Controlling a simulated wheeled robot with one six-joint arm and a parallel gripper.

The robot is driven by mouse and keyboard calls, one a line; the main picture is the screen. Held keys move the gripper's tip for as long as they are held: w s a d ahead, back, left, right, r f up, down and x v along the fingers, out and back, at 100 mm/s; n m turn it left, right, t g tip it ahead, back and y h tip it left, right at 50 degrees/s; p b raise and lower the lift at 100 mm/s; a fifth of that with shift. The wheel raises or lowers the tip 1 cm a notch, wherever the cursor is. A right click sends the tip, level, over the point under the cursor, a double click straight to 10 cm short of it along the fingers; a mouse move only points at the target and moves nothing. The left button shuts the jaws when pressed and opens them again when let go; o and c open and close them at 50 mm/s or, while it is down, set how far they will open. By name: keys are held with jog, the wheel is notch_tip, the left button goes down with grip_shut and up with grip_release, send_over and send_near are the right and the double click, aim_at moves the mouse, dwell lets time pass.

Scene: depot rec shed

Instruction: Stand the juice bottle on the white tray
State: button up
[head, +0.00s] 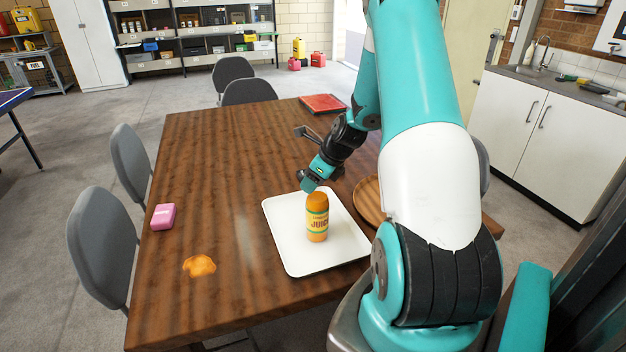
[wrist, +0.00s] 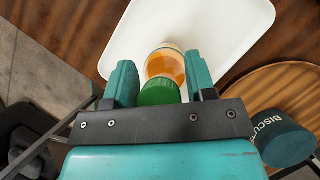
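The juice bottle (head: 317,219), orange with a yellow and teal label, stands upright on the white tray (head: 288,258). In the wrist view, its green cap (wrist: 160,92) is nearest me and its orange body (wrist: 166,64) lies beyond, over the white tray (wrist: 222,22). My gripper (head: 316,182) is at the bottle's top, pointing down toward it. In the wrist view, my gripper's fingers (wrist: 160,84) stand apart on either side of the cap, with a slim gap at the right; the left finger is very close to it. In the head view, my gripper hides the cap.
A round wooden tray (head: 366,203) is right of the white tray, partly behind my arm. A dark biscuit tin (wrist: 283,138) stands on it in the wrist view. A pink block (head: 163,217), an orange cloth (head: 199,265) and a red book (head: 323,104) lie on the table.

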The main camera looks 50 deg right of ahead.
jog(key=shift+o, duration=1)
jog(key=v, duration=1.2)
jog(key=w+a+r+n+g+y, duration=0.1)
jog(key=a+r+n, duration=0.2)
jog(key=a+n, duration=0.85)
jog(key=w+a+r+n+g+y, duration=0.1)
jog(key=a+r+n+g, duration=0.15)
jog(key=a+n, duration=0.85)
jog(key=s+a+r+n+g, duration=0.2)
jog(key=s+a+r+n, duration=0.1)
jog(key=s+a+n, duration=1.2)
jog(key=a+n, duration=0.2)
jog(key=a, duration=0.2)
jog(key=shift+s+a+r+n+y+b, duration=0.2)
jog(key=shift+s+n+y+b, duration=0.1)
jog(key=shift+s+n, duration=0.1)
